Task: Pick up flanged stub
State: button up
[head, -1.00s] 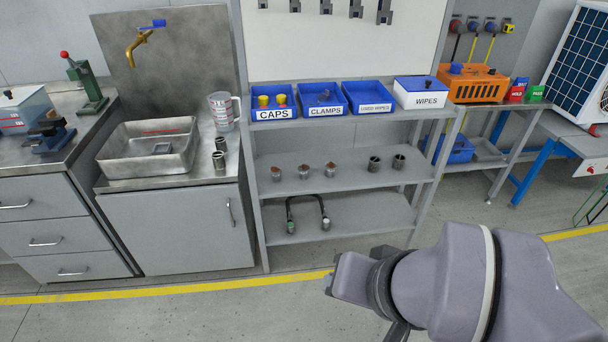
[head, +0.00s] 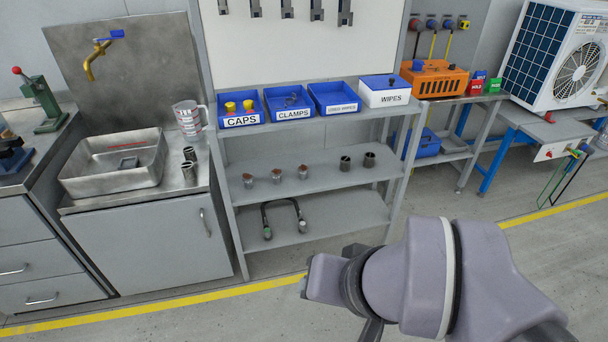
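Several small short pieces stand on the middle shelf; which of them is a flanged stub I cannot tell at this size. Three have brown tops: left (head: 248,180), middle (head: 276,176) and right (head: 303,172). Two dark hollow cylinders stand to their right, one (head: 345,163) beside the other (head: 369,159). Two metal cylinders, a rear one (head: 189,154) and a front one (head: 189,173), stand on the sink counter. My gripper (head: 305,286) is low in front of the shelf, apart from all of these. Its fingers are not clear.
The shelf unit (head: 325,182) holds blue bins for caps (head: 240,120), clamps (head: 293,114) and used wipes (head: 346,108), plus a wipes box (head: 383,98). A hose (head: 284,203) lies on the bottom shelf. A sink basin (head: 115,178) is left. Floor in front is clear.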

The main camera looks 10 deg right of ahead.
aim_at(276, 172)
jog(key=i+l, duration=0.3)
jog(key=i, duration=0.2)
jog(key=i+l, duration=0.3)
jog(key=i, duration=0.2)
jog(key=i+l, duration=0.35)
jog(key=i, duration=0.15)
jog(key=j+u, duration=0.05)
